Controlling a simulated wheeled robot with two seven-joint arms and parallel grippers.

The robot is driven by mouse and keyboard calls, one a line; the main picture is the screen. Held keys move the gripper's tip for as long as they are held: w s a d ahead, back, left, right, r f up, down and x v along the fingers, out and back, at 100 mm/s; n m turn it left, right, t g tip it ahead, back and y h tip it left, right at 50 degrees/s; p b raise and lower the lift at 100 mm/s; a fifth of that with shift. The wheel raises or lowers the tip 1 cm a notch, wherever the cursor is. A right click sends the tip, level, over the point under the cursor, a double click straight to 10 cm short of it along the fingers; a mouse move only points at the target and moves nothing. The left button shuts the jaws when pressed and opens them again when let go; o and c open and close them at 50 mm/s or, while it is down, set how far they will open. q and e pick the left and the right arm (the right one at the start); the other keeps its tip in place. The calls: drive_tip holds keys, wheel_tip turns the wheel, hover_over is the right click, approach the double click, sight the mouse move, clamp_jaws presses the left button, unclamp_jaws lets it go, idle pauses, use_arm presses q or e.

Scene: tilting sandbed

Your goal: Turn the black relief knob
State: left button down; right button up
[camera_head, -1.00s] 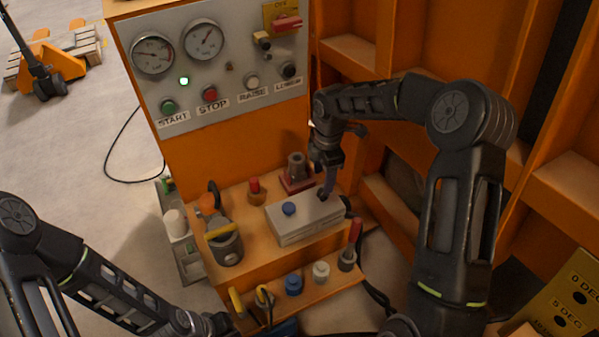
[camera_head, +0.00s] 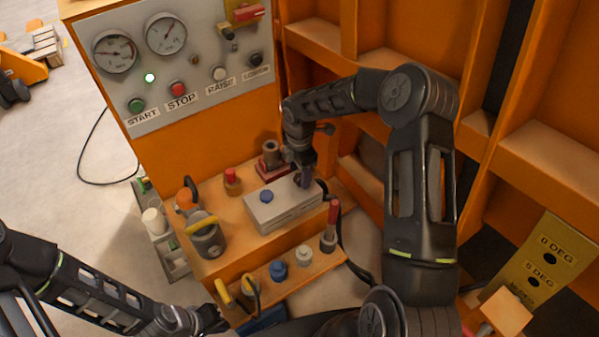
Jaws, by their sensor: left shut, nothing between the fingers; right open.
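A grey valve block (camera_head: 285,213) sits on the orange shelf below the control panel. It has a blue knob (camera_head: 266,196) on top and a dark round part (camera_head: 322,188) at its right end, which looks like the black relief knob. My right gripper (camera_head: 303,183) points down at the right part of the block's top, close beside the dark part. Its fingers are open, and they hide what is directly under them; I cannot tell if they touch anything. My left gripper (camera_head: 212,318) is shut and empty at the lower front edge of the shelf.
The panel (camera_head: 190,85) above has gauges and buttons. A grey pot with a yellow handle (camera_head: 205,238) stands left of the block. A red-topped part (camera_head: 232,181) is behind it. Blue and white caps and a red-handled tool (camera_head: 330,225) line the front ledge. Orange ribs rise on the right.

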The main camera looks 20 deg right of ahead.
drive_tip(key=shift+f, duration=0.4)
drive_tip(key=shift+c, duration=0.5)
clamp_jaws()
